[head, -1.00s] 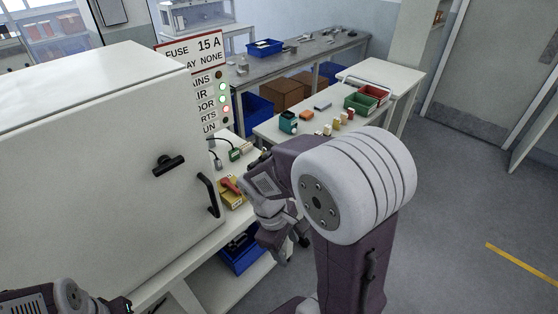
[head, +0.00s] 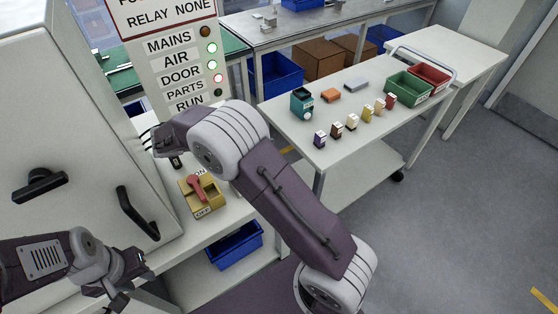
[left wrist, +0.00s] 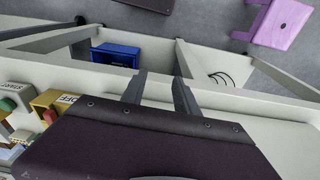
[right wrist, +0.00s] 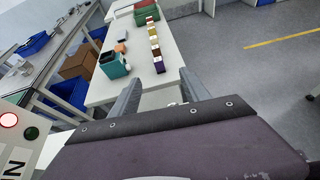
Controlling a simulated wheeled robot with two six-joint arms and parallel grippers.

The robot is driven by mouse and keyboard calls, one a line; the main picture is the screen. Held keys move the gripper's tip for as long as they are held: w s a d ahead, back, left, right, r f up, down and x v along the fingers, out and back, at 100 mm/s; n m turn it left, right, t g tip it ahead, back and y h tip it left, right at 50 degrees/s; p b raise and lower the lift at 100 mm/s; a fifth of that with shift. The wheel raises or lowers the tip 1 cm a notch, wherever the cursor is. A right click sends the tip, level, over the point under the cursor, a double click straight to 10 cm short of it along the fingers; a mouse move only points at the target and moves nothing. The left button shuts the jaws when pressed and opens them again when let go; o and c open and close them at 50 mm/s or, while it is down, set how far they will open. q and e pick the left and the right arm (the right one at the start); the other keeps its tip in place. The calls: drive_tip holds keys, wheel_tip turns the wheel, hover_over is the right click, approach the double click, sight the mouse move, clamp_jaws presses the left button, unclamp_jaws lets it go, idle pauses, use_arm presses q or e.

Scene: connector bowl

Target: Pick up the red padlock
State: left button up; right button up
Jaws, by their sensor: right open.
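A row of small lock-like blocks stands on the white side table. The red one (head: 390,101) is at the row's far end, beside the green bin; it is small in the right wrist view (right wrist: 149,20). A dark red-brown one (head: 337,130) stands nearer, beside the purple one (head: 320,139).
A teal box (head: 302,102), an orange block (head: 331,95) and a grey block (head: 356,85) share the side table with green (head: 410,86) and red (head: 429,76) bins. A yellow switch box (head: 203,196) with a red handle sits by the cabinet (head: 70,130).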

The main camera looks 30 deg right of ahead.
wheel_tip(320, 180, down, 10)
drive_tip(key=a+b, duration=0.2)
drive_tip(key=a, duration=0.1)
drive_tip(key=shift+n, duration=0.3)
drive_tip(key=x, duration=0.7)
drive_tip(key=shift+s+r, duration=0.1)
drive_tip(key=shift+s, duration=0.2)
drive_tip(key=shift+w+d, duration=0.1)
drive_tip(key=shift+d, duration=0.35)
drive_tip(key=shift+a, duration=0.1)
drive_tip(key=shift+c, duration=1.3)
use_arm(q)
drive_tip(key=shift+s+a+f, duration=0.15)
drive_tip(key=shift+a+f, duration=0.1)
drive_tip(key=shift+f, duration=0.3)
drive_tip(key=shift+s+a+f, duration=0.1)
drive_tip(key=shift+a+f, duration=0.15)
drive_tip(key=shift+f, duration=0.3)
use_arm(e)
clamp_jaws()
